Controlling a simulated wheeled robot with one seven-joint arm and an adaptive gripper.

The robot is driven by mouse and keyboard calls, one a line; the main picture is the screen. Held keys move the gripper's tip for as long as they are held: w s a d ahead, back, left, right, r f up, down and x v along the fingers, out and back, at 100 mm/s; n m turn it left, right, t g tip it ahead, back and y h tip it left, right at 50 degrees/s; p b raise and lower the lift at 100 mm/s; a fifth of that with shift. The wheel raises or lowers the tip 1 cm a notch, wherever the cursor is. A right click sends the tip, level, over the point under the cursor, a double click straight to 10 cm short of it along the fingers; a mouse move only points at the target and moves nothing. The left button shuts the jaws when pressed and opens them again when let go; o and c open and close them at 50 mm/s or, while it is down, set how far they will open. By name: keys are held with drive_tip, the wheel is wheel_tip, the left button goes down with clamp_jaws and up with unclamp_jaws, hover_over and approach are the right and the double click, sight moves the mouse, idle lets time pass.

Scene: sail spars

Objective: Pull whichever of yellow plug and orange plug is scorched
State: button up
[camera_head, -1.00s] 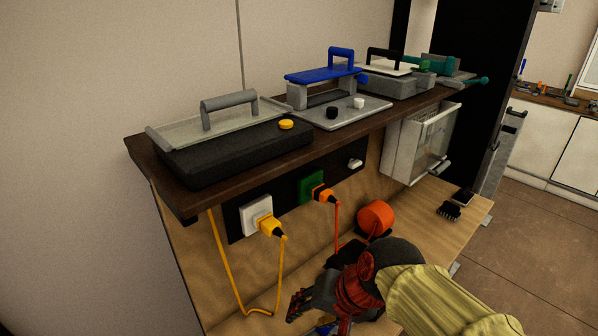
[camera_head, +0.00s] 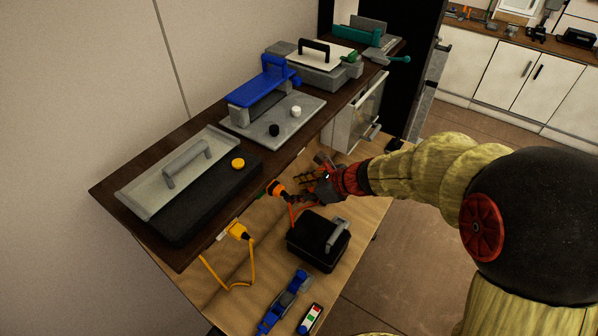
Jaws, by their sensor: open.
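The yellow plug (camera_head: 237,230) sits low on the wall below the shelf, with a yellow cord looping down to the bench. The orange plug (camera_head: 277,188) is farther along the same wall, with an orange cord. Both have dark parts; I cannot tell scorching from dark fittings at this size. The shelf edge hides most of the sockets. My gripper (camera_head: 309,178) is open, just right of the orange plug, its fingers pointing toward it. I see no grip on the plug, and cannot tell whether they touch.
The dark shelf (camera_head: 108,187) overhangs the plugs and carries several appliances. A black box with a grey handle (camera_head: 320,240) stands on the bench below my gripper. A blue-and-grey tool (camera_head: 285,300) and a small white device (camera_head: 310,318) lie nearer the bench's front edge.

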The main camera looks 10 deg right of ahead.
sight(284, 192)
drive_tip(key=shift+m, duration=0.5)
drive_tip(key=b+x, duration=0.2)
drive_tip(key=x, duration=0.2)
drive_tip(key=b+x, duration=0.2)
drive_tip(key=x, duration=0.2)
drive_tip(key=shift+w+d, duration=0.2)
drive_tip(key=shift+w, duration=0.25)
drive_tip(key=shift+c, duration=0.4)
drive_tip(key=shift+r, duration=0.1)
drive_tip(key=c, duration=1)
drive_tip(key=shift+s+d, duration=0.25)
drive_tip(key=shift+s, duration=0.1)
drive_tip(key=shift+s+d, duration=1.85)
